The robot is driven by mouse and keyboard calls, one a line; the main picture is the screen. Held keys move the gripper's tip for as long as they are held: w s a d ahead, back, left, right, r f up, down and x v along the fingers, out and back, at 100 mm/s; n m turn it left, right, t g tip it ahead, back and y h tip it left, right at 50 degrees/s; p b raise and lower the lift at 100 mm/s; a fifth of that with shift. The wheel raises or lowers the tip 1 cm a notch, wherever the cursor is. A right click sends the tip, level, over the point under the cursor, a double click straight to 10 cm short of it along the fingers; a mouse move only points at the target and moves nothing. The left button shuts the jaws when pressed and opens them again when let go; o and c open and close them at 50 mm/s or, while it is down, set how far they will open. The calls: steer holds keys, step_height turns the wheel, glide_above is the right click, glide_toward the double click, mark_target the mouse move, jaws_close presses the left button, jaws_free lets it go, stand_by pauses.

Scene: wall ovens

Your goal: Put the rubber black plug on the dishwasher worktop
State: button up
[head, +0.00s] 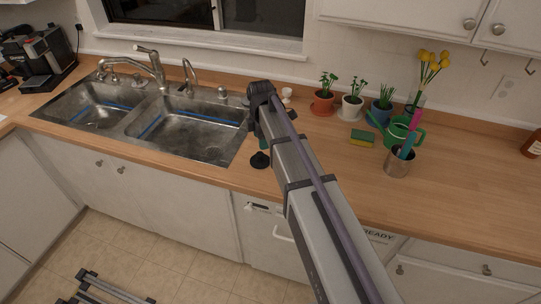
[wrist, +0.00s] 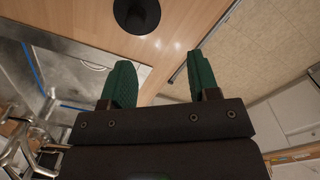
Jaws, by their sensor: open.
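The black rubber plug (head: 260,160) sits on the wooden worktop (head: 330,165), right of the sink and near the front edge, above the white dishwasher (head: 262,232). In the wrist view the plug (wrist: 137,14) is a dark round shape at the top edge, partly cut off. My gripper (wrist: 161,78) has two green fingers spread apart with nothing between them. The plug lies beyond the fingertips, apart from them. In the head view my arm hides most of the gripper; a bit of green finger (head: 264,143) shows just behind the plug.
A double steel sink (head: 205,125) with a faucet lies to the left. A sponge (head: 362,138), green watering can (head: 400,130), metal cup (head: 398,162) and several potted plants (head: 352,105) stand right of my arm. The worktop at far right is mostly clear.

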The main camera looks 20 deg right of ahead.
steer(key=s+m, duration=1.8)
steer(key=s, duration=0.4)
steer(key=shift+s+d+m, duration=0.2)
steer(key=shift+m, duration=0.1)
step_height(320, 180, down, 2)
steer(key=shift+b, duration=1.05)
